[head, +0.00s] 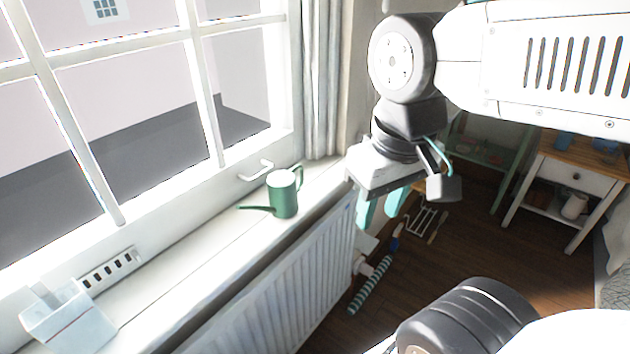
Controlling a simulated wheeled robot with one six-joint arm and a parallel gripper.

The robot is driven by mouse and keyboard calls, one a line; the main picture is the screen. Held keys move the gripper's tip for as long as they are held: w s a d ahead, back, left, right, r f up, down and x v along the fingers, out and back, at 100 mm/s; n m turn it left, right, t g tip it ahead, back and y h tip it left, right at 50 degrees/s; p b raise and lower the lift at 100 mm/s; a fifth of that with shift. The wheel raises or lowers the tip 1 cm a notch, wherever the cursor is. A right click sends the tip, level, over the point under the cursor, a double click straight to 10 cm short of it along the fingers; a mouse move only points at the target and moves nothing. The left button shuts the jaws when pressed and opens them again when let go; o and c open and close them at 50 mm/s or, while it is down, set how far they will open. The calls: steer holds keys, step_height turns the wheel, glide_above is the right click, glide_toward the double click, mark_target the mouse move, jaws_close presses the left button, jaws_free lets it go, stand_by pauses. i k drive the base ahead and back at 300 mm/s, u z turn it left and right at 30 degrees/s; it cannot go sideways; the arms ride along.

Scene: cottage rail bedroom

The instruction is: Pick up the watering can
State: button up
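A green watering can (284,197) stands upright on the white windowsill. Its long spout points left and its handle is on the right side. My gripper (380,211) is to the right of the can, past the sill's edge and apart from the can. Its two teal fingers point down with a gap between them, and nothing shows between them.
The white windowsill (190,262) runs along the window (150,100) above a radiator (290,285). A white box (70,325) stands on the sill at lower left. A striped roll (370,287) lies on the wooden floor. A side table (560,175) stands at right.

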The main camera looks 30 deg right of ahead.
mark_target(282, 189)
steer(key=z, duration=3.35)
steer(key=k, duration=0.9)
steer(key=u, duration=1.25)
